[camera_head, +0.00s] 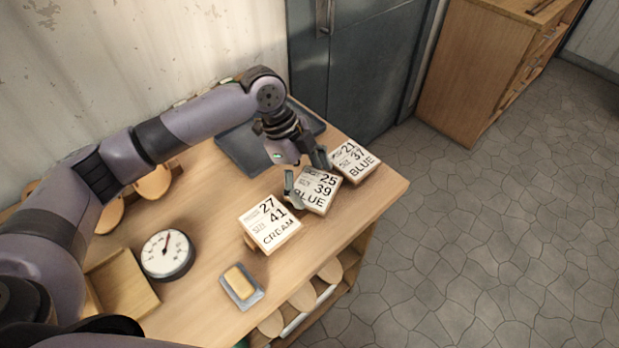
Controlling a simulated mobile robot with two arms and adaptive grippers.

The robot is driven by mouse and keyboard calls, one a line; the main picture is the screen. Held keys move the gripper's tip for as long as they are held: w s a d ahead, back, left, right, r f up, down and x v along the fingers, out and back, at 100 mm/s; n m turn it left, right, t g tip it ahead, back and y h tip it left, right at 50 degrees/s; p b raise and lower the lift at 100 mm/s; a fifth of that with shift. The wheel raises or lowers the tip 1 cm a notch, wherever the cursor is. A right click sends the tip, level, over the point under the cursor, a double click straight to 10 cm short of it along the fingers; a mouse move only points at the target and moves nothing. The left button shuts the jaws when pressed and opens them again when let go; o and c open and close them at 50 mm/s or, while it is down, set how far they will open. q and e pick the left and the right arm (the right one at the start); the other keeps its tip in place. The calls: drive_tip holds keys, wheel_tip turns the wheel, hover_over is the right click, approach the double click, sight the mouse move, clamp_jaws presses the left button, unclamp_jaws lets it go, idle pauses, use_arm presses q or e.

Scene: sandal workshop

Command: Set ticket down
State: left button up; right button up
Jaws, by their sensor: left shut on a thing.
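Three white tickets on wooden blocks stand in a row along the right part of the wooden table. The ticket reading 27, 41, CREAM (270,224) is nearest. The ticket reading 25, 39, BLUE (318,190) is in the middle, and the ticket reading 21, 37, BLUE (354,162) is farthest. My left gripper (307,174) reaches down from above and is shut on the middle ticket, a finger on each side. Whether that ticket touches the table is hard to tell. My right gripper is out of view.
A dark grey tray (240,150) lies behind the gripper. A round dial (167,255), a wooden tray (122,283) and a small dish with a yellow block (240,282) are on the near table (205,215). Wooden sole shapes sit under the front edge.

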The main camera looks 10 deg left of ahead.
use_arm(q)
drive_tip(key=o, duration=1)
drive_tip(key=shift+f, duration=0.1)
drive_tip(key=shift+o, duration=0.2)
drive_tip(key=b+v, duration=0.2)
drive_tip(key=v, duration=1)
